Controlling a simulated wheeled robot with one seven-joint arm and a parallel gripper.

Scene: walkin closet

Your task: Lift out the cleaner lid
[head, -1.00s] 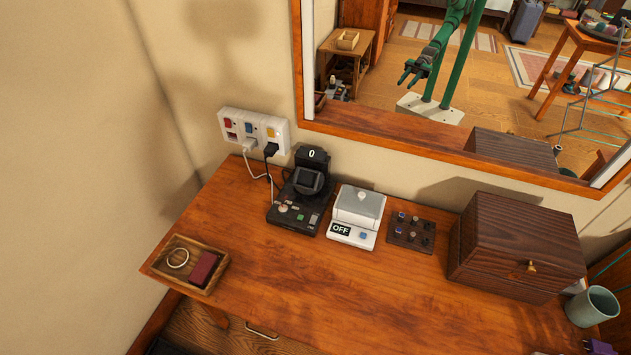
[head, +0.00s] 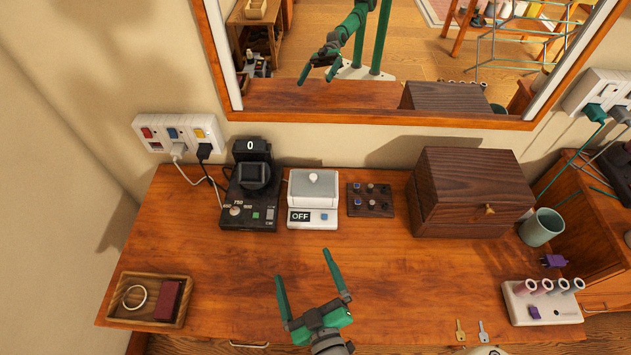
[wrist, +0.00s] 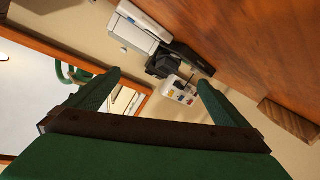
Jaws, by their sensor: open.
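The cleaner (head: 313,217) is a small white box with an "OFF" display, standing on the wooden table against the back. Its grey lid (head: 313,186) with a round knob sits on top. The cleaner also shows in the wrist view (wrist: 137,34), sideways at the upper left. My gripper (head: 307,270) is open and empty, with green fingers spread apart over the table's front part. It is in front of the cleaner and apart from it. In the wrist view the gripper's fingers (wrist: 158,82) frame the wall socket strip.
A black device (head: 253,190) stands close left of the cleaner. A board of small studs (head: 370,210) and a dark wooden box (head: 470,190) are to the right. A wooden tray (head: 120,312) lies front left. The table's middle is mostly clear.

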